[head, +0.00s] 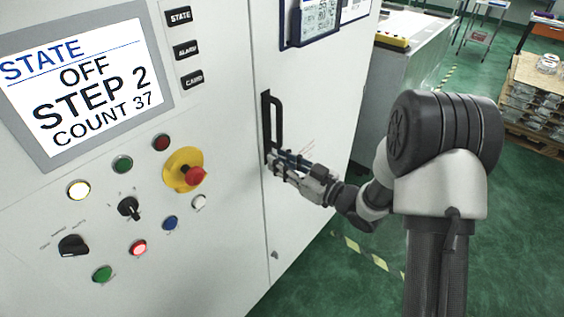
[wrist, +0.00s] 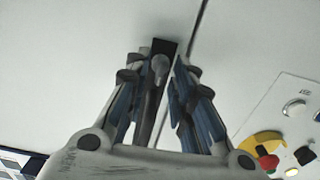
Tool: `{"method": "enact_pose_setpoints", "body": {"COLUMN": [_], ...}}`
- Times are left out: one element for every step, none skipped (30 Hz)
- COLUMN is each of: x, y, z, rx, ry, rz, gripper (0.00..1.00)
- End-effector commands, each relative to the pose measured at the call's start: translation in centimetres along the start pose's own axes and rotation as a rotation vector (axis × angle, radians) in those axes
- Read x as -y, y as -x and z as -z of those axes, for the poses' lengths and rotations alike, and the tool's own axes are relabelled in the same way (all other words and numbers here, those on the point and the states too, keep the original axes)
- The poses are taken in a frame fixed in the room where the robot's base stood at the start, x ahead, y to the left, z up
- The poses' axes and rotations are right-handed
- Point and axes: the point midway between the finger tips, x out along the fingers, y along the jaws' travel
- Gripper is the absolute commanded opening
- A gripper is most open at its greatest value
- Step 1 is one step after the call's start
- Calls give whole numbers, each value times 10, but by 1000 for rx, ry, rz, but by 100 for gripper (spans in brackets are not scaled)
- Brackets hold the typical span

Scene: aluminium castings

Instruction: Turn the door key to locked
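The machine door (head: 310,110) is a pale grey panel with a black upright bar handle (head: 277,118). A small dark fitting (head: 274,255) low on the door may be the key; it is too small to tell its turn. My gripper (head: 272,165) is at the lower end of the handle, pointing at the door. In the wrist view the handle (wrist: 160,68) shows between the two fingers of my gripper (wrist: 166,85). The fingers stand apart, with a light gap beside the right one. I cannot tell whether either finger touches the handle.
The control panel left of the door seam holds a screen (head: 85,85), a red emergency stop on yellow (head: 185,172), a black selector (head: 74,245) and several buttons. A document holder (head: 318,22) hangs above the handle. Green floor lies to the right.

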Motion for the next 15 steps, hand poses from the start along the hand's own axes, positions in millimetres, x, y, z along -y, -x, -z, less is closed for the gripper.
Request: {"method": "enact_pose_setpoints", "body": {"x": [0, 0, 0, 0, 0, 0, 0, 0, 0, 0, 0, 0, 0, 0, 0], "y": [0, 0, 0, 0, 0, 0, 0, 0, 0, 0, 0, 0, 0, 0, 0], "z": [0, 0, 0, 0, 0, 0, 0, 0, 0, 0, 0, 0, 0, 0, 0], "rx": [0, 0, 0, 0, 0, 0, 0, 0, 0, 0, 0, 0, 0, 0, 0], "ry": [0, 0, 0, 0, 0, 0, 0, 0, 0, 0, 0, 0, 0, 0, 0], "rz": [0, 0, 0, 0, 0, 0, 0, 0, 0, 0, 0, 0, 0, 0, 0], "gripper": [17, 15, 12, 10, 8, 5, 3, 1, 0, 0, 0, 0, 0, 0, 0]}}
